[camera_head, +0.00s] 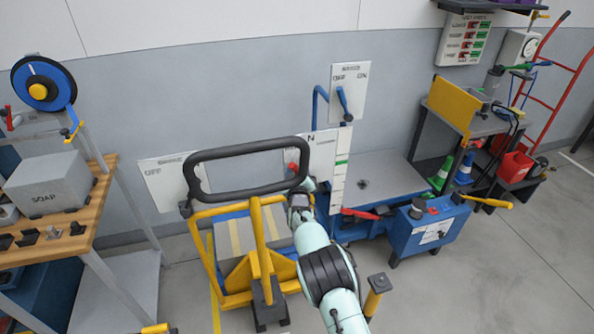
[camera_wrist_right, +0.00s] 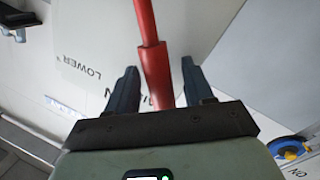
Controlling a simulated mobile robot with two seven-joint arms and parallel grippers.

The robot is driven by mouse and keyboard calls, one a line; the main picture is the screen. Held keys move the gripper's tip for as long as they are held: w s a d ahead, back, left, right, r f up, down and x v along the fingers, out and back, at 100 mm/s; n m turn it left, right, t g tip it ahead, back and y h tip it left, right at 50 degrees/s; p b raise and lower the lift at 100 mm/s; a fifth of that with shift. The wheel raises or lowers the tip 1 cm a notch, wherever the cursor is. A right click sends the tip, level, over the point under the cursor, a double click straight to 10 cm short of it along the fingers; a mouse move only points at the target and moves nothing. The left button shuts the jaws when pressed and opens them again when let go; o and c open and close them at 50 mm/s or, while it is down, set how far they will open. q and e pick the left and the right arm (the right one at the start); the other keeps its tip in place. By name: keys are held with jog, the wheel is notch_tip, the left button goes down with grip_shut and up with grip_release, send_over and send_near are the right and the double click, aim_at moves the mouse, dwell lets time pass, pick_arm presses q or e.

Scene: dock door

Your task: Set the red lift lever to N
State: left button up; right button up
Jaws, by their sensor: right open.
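The red lift lever shows in the right wrist view (camera_wrist_right: 154,65) as a red rod with a thicker sleeve. Behind it is a pale plate (camera_wrist_right: 95,45) marked LOWER and N, with another word partly hidden. In the head view a small red part (camera_head: 293,167) shows beside the white panel (camera_head: 326,150) marked N, mostly hidden by a black handlebar and my arm. My right gripper (camera_wrist_right: 160,82) is open, with the lever between its two fingers in the picture; I cannot tell whether they touch it. It is at the panel in the head view (camera_head: 298,188). My left gripper is not in view.
The black handlebar (camera_head: 240,150) of a yellow cart stands close to my right gripper. A workbench (camera_head: 85,215) with a SOAP box stands left. Floor at the lower right is clear.

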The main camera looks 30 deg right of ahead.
grip_shut()
jog(key=shift+d, duration=0.1)
jog(key=shift+s+d+r+m+g+y+b, duration=0.15)
jog(key=shift+d+r+m+b, duration=0.05)
jog(key=shift+d+m+b, duration=0.4)
jog(key=shift+s+d+r+m+g+y+b, duration=0.15)
jog(key=shift+d+r+m+b, duration=0.1)
jog(key=shift+d+m+b, duration=0.4)
jog(key=shift+s+d+r+m+g+y+b, duration=0.1)
jog(key=shift+s+d+r+m+b, duration=0.1)
jog(key=shift+d+m+b, duration=0.4)
jog(key=shift+s+d+r+m+b, duration=0.1)
jog(key=shift+d+m+b, duration=0.35)
jog(key=shift+m, duration=0.2)
jog(key=shift+s+d+r+m+b, duration=0.1)
jog(key=shift+d+m+b, duration=0.35)
jog(key=shift+m, duration=0.15)
